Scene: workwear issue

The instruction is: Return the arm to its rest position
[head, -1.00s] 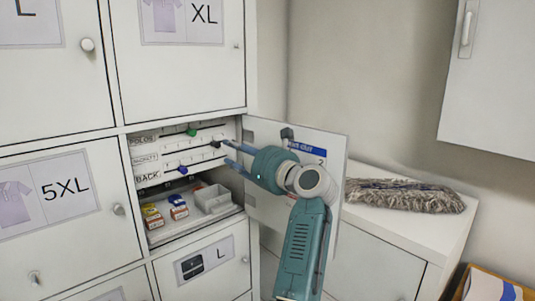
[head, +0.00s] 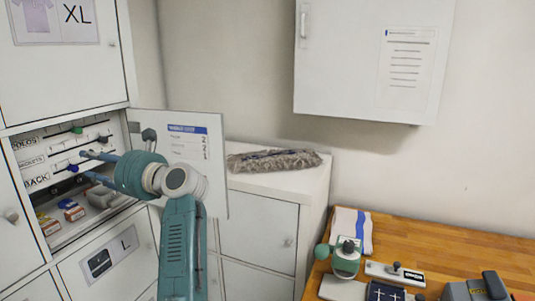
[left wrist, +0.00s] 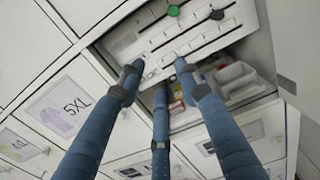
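My left arm's gripper (head: 87,165) is in front of the open locker compartment, beside its open door (head: 216,198). Its fingers are apart in the head view. The left wrist view also shows the spread fingers (left wrist: 159,78), with nothing held between them. Behind them is a white slider panel (left wrist: 195,40) with green (left wrist: 173,11) and black (left wrist: 217,14) knobs. In the head view a blue knob (head: 72,168) is close to the fingertips; I cannot tell whether they touch. My right gripper is out of view.
Small boxes (head: 71,210) and a white tray (head: 101,196) are below the panel. A wooden bench (head: 440,240) at right holds a teal device (head: 346,258) and other items. A wall cabinet (head: 350,60) hangs above.

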